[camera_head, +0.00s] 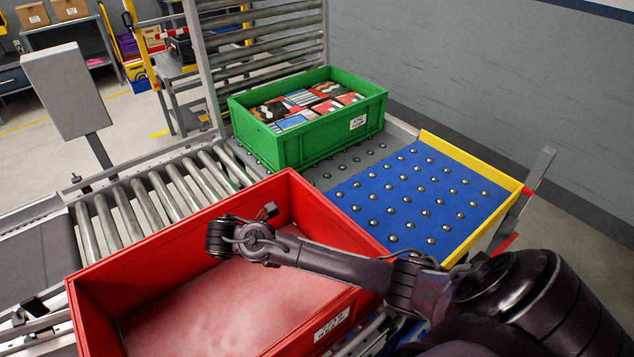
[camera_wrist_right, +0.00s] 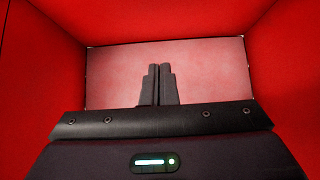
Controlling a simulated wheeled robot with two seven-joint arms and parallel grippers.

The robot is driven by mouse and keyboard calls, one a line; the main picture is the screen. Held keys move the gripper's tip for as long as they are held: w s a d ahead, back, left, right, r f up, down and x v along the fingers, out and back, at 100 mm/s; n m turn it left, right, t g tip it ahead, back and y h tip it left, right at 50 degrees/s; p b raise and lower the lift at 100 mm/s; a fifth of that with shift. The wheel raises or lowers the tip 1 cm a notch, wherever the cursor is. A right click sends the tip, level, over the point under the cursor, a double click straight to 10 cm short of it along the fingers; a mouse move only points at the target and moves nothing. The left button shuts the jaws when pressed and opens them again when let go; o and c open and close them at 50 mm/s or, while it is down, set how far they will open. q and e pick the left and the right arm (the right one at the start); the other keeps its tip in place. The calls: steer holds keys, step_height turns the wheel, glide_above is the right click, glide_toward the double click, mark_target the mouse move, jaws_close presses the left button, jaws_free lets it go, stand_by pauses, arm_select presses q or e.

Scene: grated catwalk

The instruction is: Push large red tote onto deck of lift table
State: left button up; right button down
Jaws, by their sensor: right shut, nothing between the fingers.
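The large red tote (camera_head: 335,240) stands in the foreground, open at the top, with a pale pinkish floor and a white label on its near side. My right arm reaches in from the right over the tote's wall. My right gripper (camera_head: 220,240) is over the tote's inside; in the right wrist view its fingers (camera_wrist_right: 158,68) are shut and empty, with the red walls around them and the floor beyond. I cannot tell whether it touches the tote. A blue ball-studded deck (camera_head: 412,190) with yellow edges, apparently the lift table's, lies right of the tote. My left gripper is not in view.
A green tote (camera_head: 310,140) filled with patterned items stands on a grey ball-studded surface (camera_head: 345,170) behind the red tote. Rollers (camera_head: 150,200) run to the left. A slatted metal frame (camera_head: 265,50) stands behind. The blue deck is bare.

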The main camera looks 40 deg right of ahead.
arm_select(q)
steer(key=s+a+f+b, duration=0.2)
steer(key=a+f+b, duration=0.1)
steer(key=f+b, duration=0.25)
arm_select(e)
steer(key=p+x, duration=0.3)
steer(key=x, duration=0.6)
steer(key=shift+s+d, duration=0.1)
steer(key=shift+d, duration=0.1)
steer(key=shift+s+d+r+p, duration=0.1)
steer(key=shift+d+p, duration=0.45)
steer(key=shift+d, duration=1.05)
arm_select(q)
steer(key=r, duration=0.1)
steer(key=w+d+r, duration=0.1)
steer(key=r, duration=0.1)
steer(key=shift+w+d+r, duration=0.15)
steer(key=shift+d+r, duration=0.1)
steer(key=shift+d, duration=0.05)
arm_select(e)
steer(key=shift+d+f, duration=0.1)
steer(key=shift+f, duration=0.1)
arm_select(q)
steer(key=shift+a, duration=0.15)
